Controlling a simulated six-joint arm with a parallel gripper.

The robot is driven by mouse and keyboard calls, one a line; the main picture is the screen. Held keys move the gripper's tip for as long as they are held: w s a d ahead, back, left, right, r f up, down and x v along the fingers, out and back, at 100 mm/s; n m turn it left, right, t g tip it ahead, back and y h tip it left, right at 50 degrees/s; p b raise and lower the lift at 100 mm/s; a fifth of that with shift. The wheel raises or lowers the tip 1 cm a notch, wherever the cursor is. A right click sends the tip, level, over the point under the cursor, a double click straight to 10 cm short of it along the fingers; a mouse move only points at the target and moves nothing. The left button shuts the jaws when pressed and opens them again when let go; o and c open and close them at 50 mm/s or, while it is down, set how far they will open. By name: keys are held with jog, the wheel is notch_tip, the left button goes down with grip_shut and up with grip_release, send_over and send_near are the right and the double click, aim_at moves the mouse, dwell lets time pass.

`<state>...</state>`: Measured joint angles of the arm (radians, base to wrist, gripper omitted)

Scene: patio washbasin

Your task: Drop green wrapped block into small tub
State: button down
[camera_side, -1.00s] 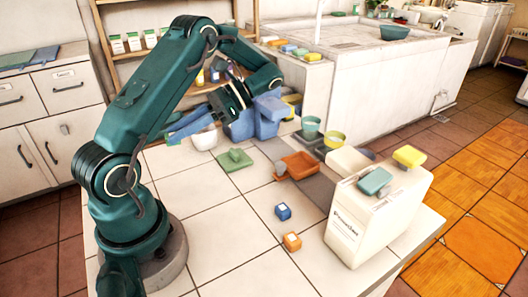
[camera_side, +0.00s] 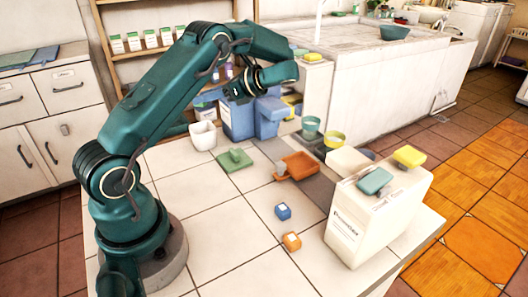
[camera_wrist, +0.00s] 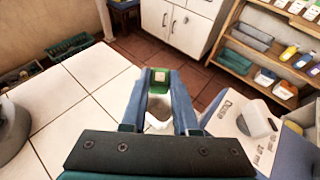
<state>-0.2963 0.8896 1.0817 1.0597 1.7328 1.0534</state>
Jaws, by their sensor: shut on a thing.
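The green wrapped block (camera_wrist: 160,77) has a pale label and is held between the blue fingertips of my gripper (camera_wrist: 160,82) in the wrist view. The small tub (camera_side: 203,136) is white and stands on the tiled counter, left of the blue bins, in the side view. Part of a white tub (camera_wrist: 157,122) shows between my fingers in the wrist view. My gripper is raised above the counter near the tub. In the side view my arm and wrist make the fingers and block hard to make out.
Blue bins (camera_side: 238,120) stand right beside the tub. A green sponge-like piece on a green mat (camera_side: 235,160), an orange tray (camera_side: 299,166), a blue block (camera_side: 283,211) and an orange block (camera_side: 291,241) lie nearer. A large cream container (camera_side: 365,225) stands at right. Open tiles lie at front left.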

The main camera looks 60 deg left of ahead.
jog(key=shift+f, duration=1.3)
jog(key=c, duration=0.6)
grip_release()
jog(key=v, duration=0.5)
jog(key=shift+r, duration=0.1)
